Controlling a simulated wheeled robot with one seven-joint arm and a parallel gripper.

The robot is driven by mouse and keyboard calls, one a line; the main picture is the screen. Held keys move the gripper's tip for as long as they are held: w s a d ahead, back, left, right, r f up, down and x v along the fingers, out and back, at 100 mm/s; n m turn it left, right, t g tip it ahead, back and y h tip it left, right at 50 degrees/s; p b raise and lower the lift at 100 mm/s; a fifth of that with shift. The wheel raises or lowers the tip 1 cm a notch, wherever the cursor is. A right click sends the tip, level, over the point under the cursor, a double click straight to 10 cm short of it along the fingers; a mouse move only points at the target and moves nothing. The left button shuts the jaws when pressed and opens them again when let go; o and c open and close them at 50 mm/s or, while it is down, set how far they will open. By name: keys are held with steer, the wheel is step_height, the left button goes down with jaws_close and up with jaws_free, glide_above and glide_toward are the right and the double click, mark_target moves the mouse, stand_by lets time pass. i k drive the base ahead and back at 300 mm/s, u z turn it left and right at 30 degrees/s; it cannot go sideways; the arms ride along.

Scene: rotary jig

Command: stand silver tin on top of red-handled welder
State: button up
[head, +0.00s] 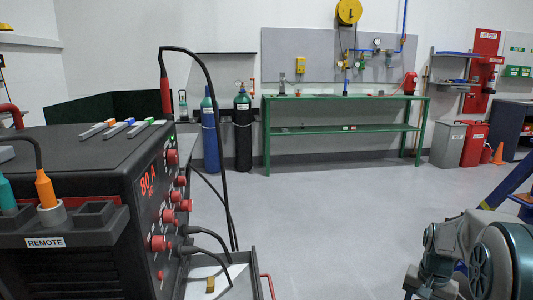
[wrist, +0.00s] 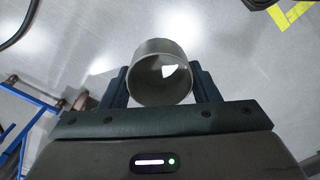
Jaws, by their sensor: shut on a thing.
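The silver tin (wrist: 161,78) is a grey, hollow round tin with its open end facing the wrist camera. My gripper (wrist: 161,82) is shut on it, one dark finger on each side, and holds it over the grey floor. The welder (head: 80,155) is the large black machine at the left of the head view, with a red handle (head: 10,112) at its left end and red knobs on its panel. In the head view part of my arm shows at the lower right; the gripper and the tin are out of that view.
Gas cylinders and a green bench (head: 345,99) stand behind. The middle floor is clear.

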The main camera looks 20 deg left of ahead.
mark_target(88, 153)
steer(key=u, duration=1.65)
steer(key=i, duration=0.5)
